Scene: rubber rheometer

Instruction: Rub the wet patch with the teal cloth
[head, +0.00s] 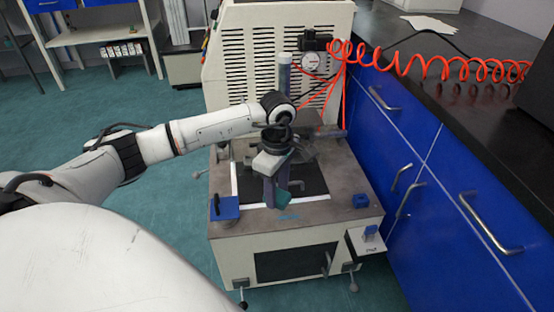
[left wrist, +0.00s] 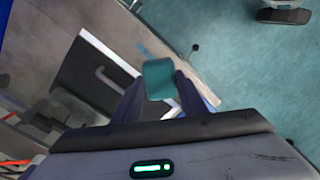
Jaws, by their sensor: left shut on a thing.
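My left gripper (head: 275,192) reaches over the front of the machine's top and points down. It is shut on the teal cloth (head: 283,199), which shows as a small piece at the fingertips. In the left wrist view, the cloth (left wrist: 158,78) sits between the two fingers of the gripper (left wrist: 156,88). A faint bluish smear that looks like the wet patch (head: 288,217) lies on the machine's top near its front edge, just in front of the cloth. It also shows faintly beside the cloth in the left wrist view (left wrist: 145,52). Whether the cloth touches the top is unclear. My right gripper is out of view.
A blue block with a black handle (head: 224,209) stands on the top's left corner, a small blue block (head: 361,200) on the right. A dark plate (head: 310,180) with a white border lies behind the gripper. Blue cabinets (head: 400,160) and a coiled orange hose (head: 440,66) are at right.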

